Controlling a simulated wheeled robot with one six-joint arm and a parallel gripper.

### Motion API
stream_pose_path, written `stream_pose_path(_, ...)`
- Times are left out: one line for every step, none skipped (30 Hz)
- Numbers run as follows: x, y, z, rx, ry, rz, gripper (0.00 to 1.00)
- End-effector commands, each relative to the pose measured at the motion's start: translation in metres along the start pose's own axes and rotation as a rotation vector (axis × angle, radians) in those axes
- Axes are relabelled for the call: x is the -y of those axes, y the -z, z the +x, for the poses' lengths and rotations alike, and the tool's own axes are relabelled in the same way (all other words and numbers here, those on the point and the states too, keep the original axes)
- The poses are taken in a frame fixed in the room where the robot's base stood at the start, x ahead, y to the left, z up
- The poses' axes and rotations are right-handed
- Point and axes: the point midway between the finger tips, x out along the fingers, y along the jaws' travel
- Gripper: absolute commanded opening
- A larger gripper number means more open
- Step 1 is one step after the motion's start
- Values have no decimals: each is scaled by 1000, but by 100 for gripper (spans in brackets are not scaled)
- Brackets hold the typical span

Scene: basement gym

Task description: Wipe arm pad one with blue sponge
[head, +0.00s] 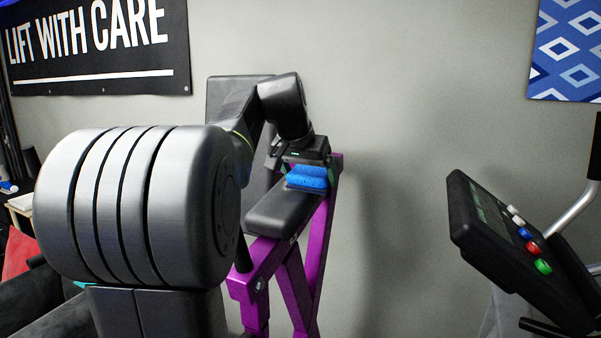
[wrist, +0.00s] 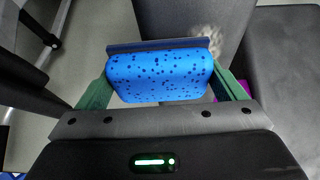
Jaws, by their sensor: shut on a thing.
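My gripper (head: 306,166) is shut on the blue sponge (head: 307,178), which has dark specks in the wrist view (wrist: 160,76). The green fingers hold the sponge at its two ends. The sponge is at the far end of a black padded arm pad (head: 277,212) on a purple frame; I cannot tell whether it touches the pad. In the wrist view, a pale, whitish smudge (wrist: 207,36) shows on a dark grey padded surface just beyond the sponge's right end. The sponge and gripper hide part of that surface. No label shows which pad is number one.
The purple frame (head: 316,235) stands below the pad, with a dark upright pad (head: 226,100) behind, near the wall. A console (head: 512,238) with coloured knobs stands at the right. Open space lies between the frame and the console.

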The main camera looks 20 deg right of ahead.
Motion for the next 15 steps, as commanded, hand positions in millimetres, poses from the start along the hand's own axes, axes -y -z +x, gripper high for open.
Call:
stream_pose_path(-1,0,1,2,-1,0,72)
stream_pose_path(-1,0,1,2,-1,0,72)
stream_pose_path(-1,2,2,2,-1,0,72)
stream_pose_path(-1,3,2,2,-1,0,72)
stream_pose_path(-1,5,3,2,-1,0,72)
stream_pose_path(-1,8,4,2,-2,0,72)
stream_pose_path(-1,10,4,2,-2,1,72)
stream_pose_path(-1,12,5,2,-2,1,72)
stream_pose_path(-1,16,6,2,-2,1,72)
stream_pose_path(-1,18,8,2,-2,1,72)
stream_pose_path(0,20,9,2,-2,1,72)
stream_pose_path(0,23,10,2,-2,0,72)
stream_pose_path(0,24,11,2,-2,0,72)
stream_pose_path(0,25,12,2,-2,0,72)
stream_pose_path(0,26,12,1,-2,0,72)
